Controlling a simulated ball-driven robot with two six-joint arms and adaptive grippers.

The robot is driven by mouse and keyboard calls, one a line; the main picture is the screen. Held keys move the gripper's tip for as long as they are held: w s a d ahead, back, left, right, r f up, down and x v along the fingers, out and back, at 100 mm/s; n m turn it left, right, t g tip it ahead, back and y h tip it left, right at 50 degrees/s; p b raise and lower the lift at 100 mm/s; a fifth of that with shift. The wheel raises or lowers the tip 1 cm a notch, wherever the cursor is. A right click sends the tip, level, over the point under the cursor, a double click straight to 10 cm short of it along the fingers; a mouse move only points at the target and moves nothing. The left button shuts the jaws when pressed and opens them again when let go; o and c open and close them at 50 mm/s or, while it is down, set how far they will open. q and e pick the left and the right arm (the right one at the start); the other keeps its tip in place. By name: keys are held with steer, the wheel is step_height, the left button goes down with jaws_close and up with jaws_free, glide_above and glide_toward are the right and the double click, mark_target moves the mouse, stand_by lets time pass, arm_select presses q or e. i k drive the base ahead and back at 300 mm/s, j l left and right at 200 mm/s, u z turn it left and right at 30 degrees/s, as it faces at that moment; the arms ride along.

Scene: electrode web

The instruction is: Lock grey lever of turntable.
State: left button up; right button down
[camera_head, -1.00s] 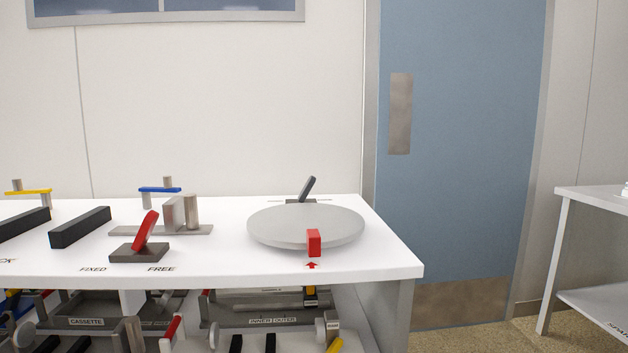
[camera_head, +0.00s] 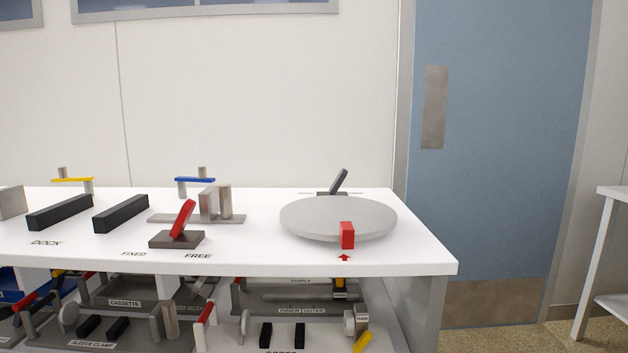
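The turntable (camera_head: 330,217) is a round light-grey disc near the right end of the white bench. A red block (camera_head: 347,235) sits at its front rim, above a red arrow on the bench top. The dark grey lever (camera_head: 339,181) stands behind the disc, tilted up to the right. Its base is partly hidden by the disc. Neither of my grippers is in view.
On the white bench (camera_head: 280,258) are a red lever (camera_head: 183,218) on a dark base, a bracket (camera_head: 210,205), black bars (camera_head: 120,213), and blue (camera_head: 195,180) and yellow (camera_head: 72,180) levers. Labelled trays fill the shelf below. A blue door (camera_head: 490,150) stands behind right.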

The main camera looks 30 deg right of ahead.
mark_target(343, 174)
steer(key=l+u, duration=0.35)
steer(key=i+l+u, duration=0.1)
steer(key=l+u, duration=0.6)
steer(key=l, duration=0.15)
